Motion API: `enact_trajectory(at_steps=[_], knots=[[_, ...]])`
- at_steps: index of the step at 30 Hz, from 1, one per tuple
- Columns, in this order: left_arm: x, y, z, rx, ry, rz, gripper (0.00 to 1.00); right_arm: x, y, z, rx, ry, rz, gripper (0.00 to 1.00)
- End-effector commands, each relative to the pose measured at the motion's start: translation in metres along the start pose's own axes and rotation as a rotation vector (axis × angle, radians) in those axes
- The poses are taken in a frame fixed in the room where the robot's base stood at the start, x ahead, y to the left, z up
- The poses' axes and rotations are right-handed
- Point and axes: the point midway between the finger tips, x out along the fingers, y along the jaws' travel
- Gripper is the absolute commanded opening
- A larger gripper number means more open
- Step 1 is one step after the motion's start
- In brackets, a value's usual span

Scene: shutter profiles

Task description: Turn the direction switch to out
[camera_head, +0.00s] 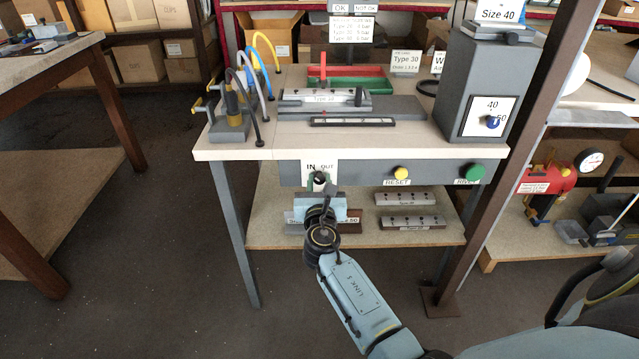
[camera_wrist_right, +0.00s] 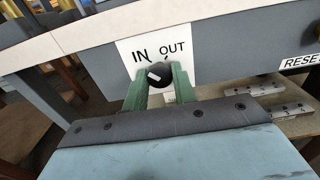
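The direction switch (camera_head: 319,178) is a black knob below a white label with IN on the left and OUT on the right, on the grey front panel of the table. In the right wrist view the knob (camera_wrist_right: 160,75) has a white mark on its left part, toward the IN side. My right gripper (camera_wrist_right: 160,84) has its green fingers on the left and right of the knob, and they look pressed against it. In the head view the right gripper (camera_head: 320,184) is partly hidden by its own wrist. My left gripper is in neither view.
On the same panel are a yellow RESET button (camera_head: 400,173) and a green button (camera_head: 473,172) farther right. A fixture (camera_head: 325,101) and a grey box (camera_head: 470,85) stand on the table. Metal profiles (camera_head: 407,199) lie on the shelf below. A brown post (camera_head: 492,150) rises at the right.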

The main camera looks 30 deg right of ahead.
Motion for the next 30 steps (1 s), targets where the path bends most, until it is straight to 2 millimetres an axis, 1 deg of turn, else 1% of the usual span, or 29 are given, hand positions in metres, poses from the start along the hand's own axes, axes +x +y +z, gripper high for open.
enact_trajectory(at_steps=[1, 3, 8, 14, 17, 24, 30], knots=[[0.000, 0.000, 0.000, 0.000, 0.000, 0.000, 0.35, 0.000, 0.000, 0.000, 0.000, 0.000, 0.000, 0.11], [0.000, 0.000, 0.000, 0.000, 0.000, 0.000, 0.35, 0.000, 0.000, 0.000, 0.000, 0.000, 0.000, 0.04], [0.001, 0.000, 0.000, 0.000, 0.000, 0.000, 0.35, 0.000, 0.000, 0.000, 0.008, 0.000, 0.000, 0.04], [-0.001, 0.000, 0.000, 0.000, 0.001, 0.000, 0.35, 0.000, 0.000, -0.001, 0.066, 0.000, 0.000, 0.04], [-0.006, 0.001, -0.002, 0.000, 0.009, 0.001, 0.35, 0.000, 0.000, -0.001, 0.125, 0.000, 0.000, 0.04], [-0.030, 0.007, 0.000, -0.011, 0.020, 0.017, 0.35, 0.000, 0.000, -0.002, 0.325, -0.001, 0.000, 0.04], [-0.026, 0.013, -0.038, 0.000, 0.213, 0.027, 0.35, -0.001, 0.001, -0.002, 0.519, 0.000, 0.001, 0.04]])
